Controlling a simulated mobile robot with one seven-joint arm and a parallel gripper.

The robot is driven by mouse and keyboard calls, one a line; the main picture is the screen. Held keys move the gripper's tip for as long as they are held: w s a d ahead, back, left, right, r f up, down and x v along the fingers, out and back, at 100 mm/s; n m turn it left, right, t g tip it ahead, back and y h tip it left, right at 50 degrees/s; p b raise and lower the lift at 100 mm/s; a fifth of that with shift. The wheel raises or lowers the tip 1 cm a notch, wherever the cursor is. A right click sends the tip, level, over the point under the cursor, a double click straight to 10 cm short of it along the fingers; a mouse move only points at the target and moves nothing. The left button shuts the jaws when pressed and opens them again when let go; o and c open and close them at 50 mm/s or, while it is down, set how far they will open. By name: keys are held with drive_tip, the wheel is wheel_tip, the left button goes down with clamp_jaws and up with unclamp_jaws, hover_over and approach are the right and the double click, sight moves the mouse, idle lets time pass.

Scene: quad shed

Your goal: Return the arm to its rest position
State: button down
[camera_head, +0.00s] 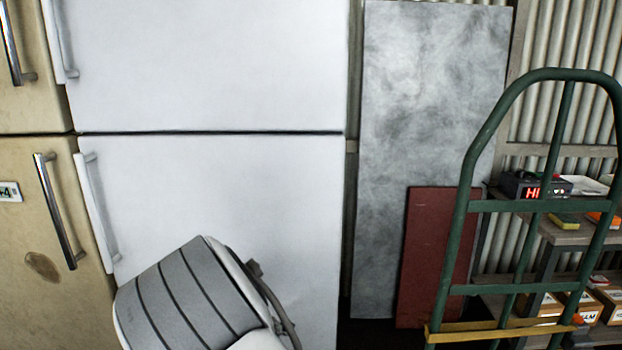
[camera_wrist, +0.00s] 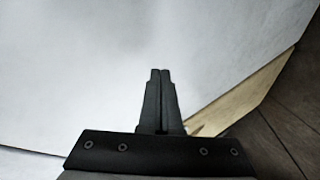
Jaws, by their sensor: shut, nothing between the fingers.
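My gripper (camera_wrist: 160,75) shows in the wrist view with its two dark fingers together and nothing between them. Behind the fingers is a broad pale white surface; how far off it is I cannot tell. In the head view a grey and white part of my arm (camera_head: 190,300) rises at the bottom, in front of the white fridge (camera_head: 230,200). The gripper itself is not visible in the head view.
A cream fridge (camera_head: 20,230) stands at the left. A grey panel (camera_head: 430,100) and a red board (camera_head: 440,255) lean right of the white fridge. A green hand truck (camera_head: 515,206) stands before a shelf (camera_head: 570,236) with a clock and boxes.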

drive_tip(key=s+d+r+m+g+h, duration=0.1)
drive_tip(key=s+d+r+m, duration=0.25)
drive_tip(key=d, duration=0.25)
drive_tip(key=s+d+r+m+g+h, duration=0.1)
drive_tip(key=s+d+r+m+g, duration=0.2)
drive_tip(key=d, duration=0.4)
drive_tip(key=s+d+r+m+h, duration=0.1)
drive_tip(key=s+d+r+m, duration=0.15)
drive_tip(key=d+r, duration=0.3)
drive_tip(key=s+d+r+m+g+h, duration=0.15)
drive_tip(key=s+d, duration=0.25)
drive_tip(key=s, duration=0.4)
drive_tip(key=s+d+r+m+g, duration=0.1)
drive_tip(key=s+d+r+m, duration=0.2)
drive_tip(key=s, duration=0.5)
drive_tip(key=s+d+m+g, duration=0.1)
drive_tip(key=s+d+m, duration=0.1)
drive_tip(key=s+d, duration=0.4)
wheel_tip(320, 180, up, 22)
drive_tip(key=s+a+p, duration=0.1)
drive_tip(key=s+p, duration=0.1)
drive_tip(key=p, duration=1.9)
drive_tip(key=shift+s+f+p, duration=0.15)
drive_tip(key=shift+s+p, duration=0.1)
drive_tip(key=shift+p, duration=0.05)
drive_tip(key=shift+a+g+h, duration=0.1)
drive_tip(key=shift+g+h, duration=0.15)
